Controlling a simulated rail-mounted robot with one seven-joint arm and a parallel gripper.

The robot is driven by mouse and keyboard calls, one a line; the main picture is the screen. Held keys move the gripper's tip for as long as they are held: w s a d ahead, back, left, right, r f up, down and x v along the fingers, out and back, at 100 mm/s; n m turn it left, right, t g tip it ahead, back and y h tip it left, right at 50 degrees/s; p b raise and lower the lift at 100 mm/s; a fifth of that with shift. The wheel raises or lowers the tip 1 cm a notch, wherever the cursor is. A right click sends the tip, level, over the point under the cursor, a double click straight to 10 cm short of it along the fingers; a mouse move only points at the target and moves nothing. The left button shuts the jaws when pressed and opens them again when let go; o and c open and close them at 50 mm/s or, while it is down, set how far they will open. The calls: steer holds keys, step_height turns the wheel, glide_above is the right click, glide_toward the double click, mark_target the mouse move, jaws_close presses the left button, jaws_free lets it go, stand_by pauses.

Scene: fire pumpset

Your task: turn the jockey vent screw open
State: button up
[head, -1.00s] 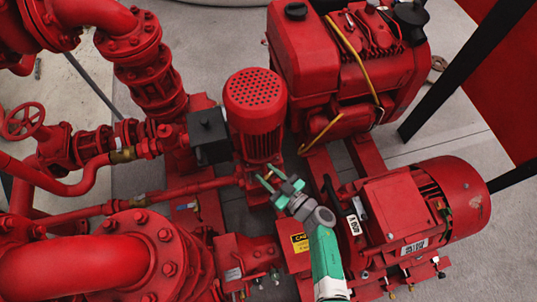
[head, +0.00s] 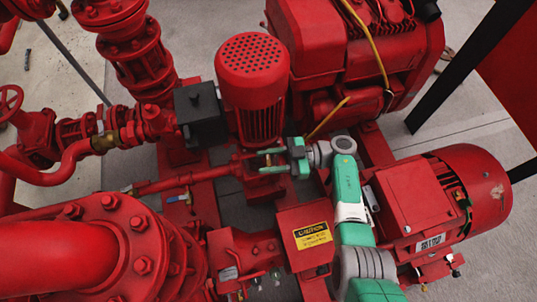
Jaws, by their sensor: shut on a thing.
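The jockey pump (head: 253,75) is the small upright red motor with a perforated round top, in the middle of the head view. My gripper (head: 263,161) reaches in from the right at the foot of this pump, its two fingers pointing left, one above the other in the picture. The fingers are closed on a small part at the pump's lower body, where the vent screw is. The screw itself is hidden between the fingertips and too small to make out, so I cannot tell how far it is turned.
A black box (head: 200,115) stands left of the jockey pump. A large red engine (head: 350,60) is behind, a red motor (head: 440,205) at the right. A large red pump casing (head: 110,240) fills the lower left.

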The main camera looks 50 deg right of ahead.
steer(key=shift+f+n+g+y+b, duration=0.1)
steer(key=shift+n+g+y+b, duration=0.85)
steer(key=shift+g+b, duration=0.35)
steer(key=shift+n, duration=0.25)
steer(key=o, duration=1)
